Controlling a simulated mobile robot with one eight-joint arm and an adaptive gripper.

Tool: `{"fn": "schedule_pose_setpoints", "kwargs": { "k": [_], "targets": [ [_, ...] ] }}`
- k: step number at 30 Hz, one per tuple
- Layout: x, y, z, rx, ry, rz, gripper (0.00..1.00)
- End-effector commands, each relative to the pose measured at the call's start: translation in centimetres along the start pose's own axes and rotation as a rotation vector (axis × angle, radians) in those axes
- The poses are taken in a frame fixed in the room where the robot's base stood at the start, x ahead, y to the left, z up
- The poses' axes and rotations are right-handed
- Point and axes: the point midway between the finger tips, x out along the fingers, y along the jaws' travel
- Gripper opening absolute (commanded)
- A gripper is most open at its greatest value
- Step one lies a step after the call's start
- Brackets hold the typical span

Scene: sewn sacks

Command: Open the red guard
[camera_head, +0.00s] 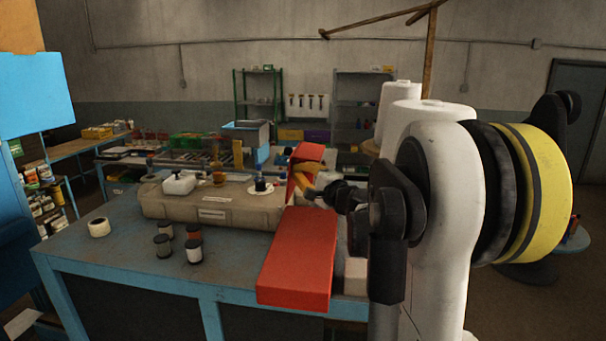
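Red guard parts show at the right end of a beige machine (215,207) on a blue-framed table. A large flat red panel (298,262) slopes down over the table's front edge. A smaller red piece (307,152) stands above and behind it, with a red strip running down beside the machine's end. My gripper (322,194), dark and small in view, is just right of the machine's end, between the two red parts. Its fingertips are partly lost against dark parts and an orange-yellow piece (304,184). I cannot tell whether it touches the guard.
Several small spools (194,250) and a white roll (99,228) stand at the table's left front. A white container (179,183) and bottles sit on the machine. White cones (397,105) stand behind my arm. Shelves (257,100) line the back wall.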

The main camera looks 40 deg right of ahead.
Motion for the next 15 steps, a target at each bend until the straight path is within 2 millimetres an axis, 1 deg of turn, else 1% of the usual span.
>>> {"fn": "schedule_pose_setpoints", "kwargs": {
  "k": [9,15],
  "targets": [
    [1.3,-0.6,1.4,-0.120,-0.003,0.121,0.00],
    [2.4,-0.5,2.5,-0.199,-0.002,0.197,0.00]
  ]
}}
